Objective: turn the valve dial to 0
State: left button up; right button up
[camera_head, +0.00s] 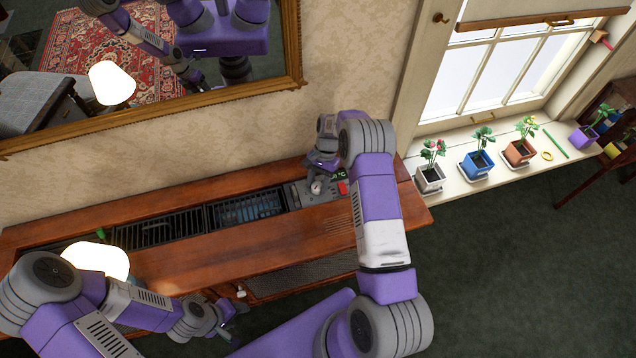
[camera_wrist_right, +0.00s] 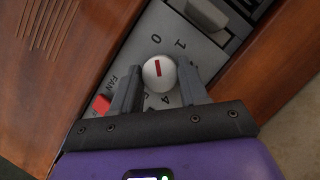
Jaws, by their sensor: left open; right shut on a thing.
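The valve dial (camera_wrist_right: 158,74) is a round white knob with a red mark, set in a grey panel (camera_wrist_right: 150,22) printed with numbers. In the right wrist view the red mark points roughly up, toward the 0. The 1 is to the right of the 0, and a 4 is below the knob. My right gripper (camera_wrist_right: 160,88) has a finger on each side of the dial and is shut on it. In the head view my right gripper (camera_head: 318,186) is at the panel on the wooden mantel. My left gripper (camera_head: 232,318) is open and empty, low in front of the mantel.
A red switch (camera_wrist_right: 102,105) marked FAN is beside my gripper's left finger. A dark grille (camera_head: 160,226) runs along the mantel top (camera_head: 220,252). A lit lamp (camera_head: 98,260) stands near my left arm. Potted plants (camera_head: 477,163) line the windowsill to the right.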

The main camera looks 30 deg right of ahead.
jog(key=o, duration=1)
jog(key=shift+o, duration=0.2)
jog(key=shift+r, duration=0.1)
jog(key=p+v, duration=0.1)
jog(key=v, duration=0.6)
jog(key=shift+r, duration=0.2)
jog(key=shift+w+r, duration=0.1)
